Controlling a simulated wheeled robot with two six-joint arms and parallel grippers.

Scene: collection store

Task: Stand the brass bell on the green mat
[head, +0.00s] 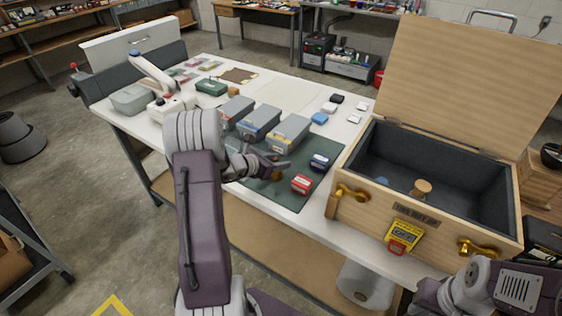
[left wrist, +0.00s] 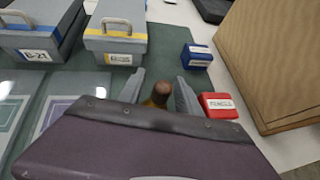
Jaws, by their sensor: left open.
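The brass bell (left wrist: 161,93) has a brown knob of a handle over a brass-yellow body. In the left wrist view it is between the fingers of my left gripper (left wrist: 160,92), which is open. The body is mostly hidden behind my own wrist. In the head view a small brown-gold part of the bell (head: 277,175) shows at the fingertips of my left gripper (head: 272,165). The dark green mat (head: 272,193) lies on the white table under this spot. I cannot tell whether the bell touches it. My right arm shows at the bottom right; I cannot make out its gripper.
Grey lidded boxes (head: 289,133) stand behind the bell. A red box (head: 302,184) and a blue box (head: 320,162) stand to its right. A large open wooden chest (head: 362,205) with a raised lid and a yellow device (head: 404,235) on its front bounds the right side.

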